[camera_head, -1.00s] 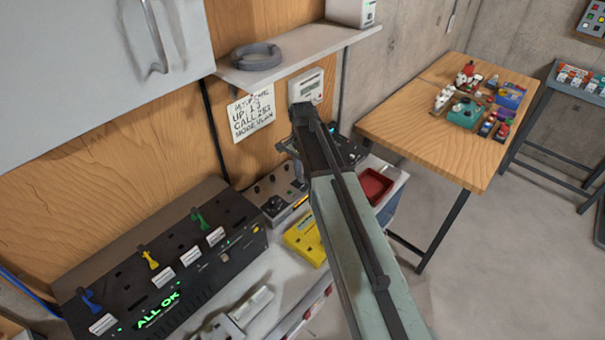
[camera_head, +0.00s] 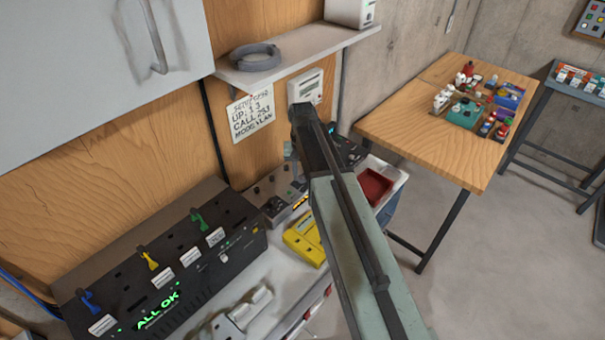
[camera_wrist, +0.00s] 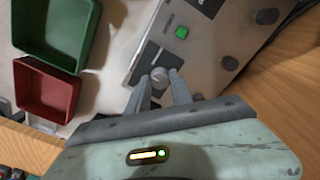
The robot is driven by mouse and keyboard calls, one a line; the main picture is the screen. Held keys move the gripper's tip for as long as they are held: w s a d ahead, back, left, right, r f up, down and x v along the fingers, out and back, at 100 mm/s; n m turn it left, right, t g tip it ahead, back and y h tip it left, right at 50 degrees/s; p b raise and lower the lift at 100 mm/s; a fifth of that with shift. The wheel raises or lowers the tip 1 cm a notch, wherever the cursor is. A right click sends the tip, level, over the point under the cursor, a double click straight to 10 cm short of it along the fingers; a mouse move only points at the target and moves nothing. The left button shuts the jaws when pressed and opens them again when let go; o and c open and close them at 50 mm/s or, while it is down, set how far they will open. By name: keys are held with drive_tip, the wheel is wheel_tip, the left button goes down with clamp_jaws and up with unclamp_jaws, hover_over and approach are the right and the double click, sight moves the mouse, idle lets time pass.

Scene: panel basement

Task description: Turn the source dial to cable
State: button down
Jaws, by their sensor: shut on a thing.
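In the wrist view, my gripper (camera_wrist: 160,84) has its two grey fingers on either side of a small round grey knob (camera_wrist: 158,73), closed on it. The knob sits on a pale panel (camera_wrist: 205,62) beside a dark label area, and I cannot read any dial marking or tell which setting it points to.
A red tray (camera_wrist: 45,92) and a green tray (camera_wrist: 59,32) lie left of the panel. In the head view, a yellow device (camera_head: 305,240) and a black unit reading ALL OK (camera_head: 165,270) are on the bench. A shelf (camera_head: 300,56) hangs above; a wooden table (camera_head: 400,128) stands right.

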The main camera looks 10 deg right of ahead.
sight(302, 176)
drive_tip(key=n, duration=0.4)
drive_tip(key=shift+n, duration=2.6)
drive_tip(key=c, duration=1.1)
unclamp_jaws()
drive_tip(key=shift+c, duration=0.2)
wheel_tip(302, 176, up, 8)
drive_tip(key=p, duration=0.8)
drive_tip(key=shift+f, duration=0.1)
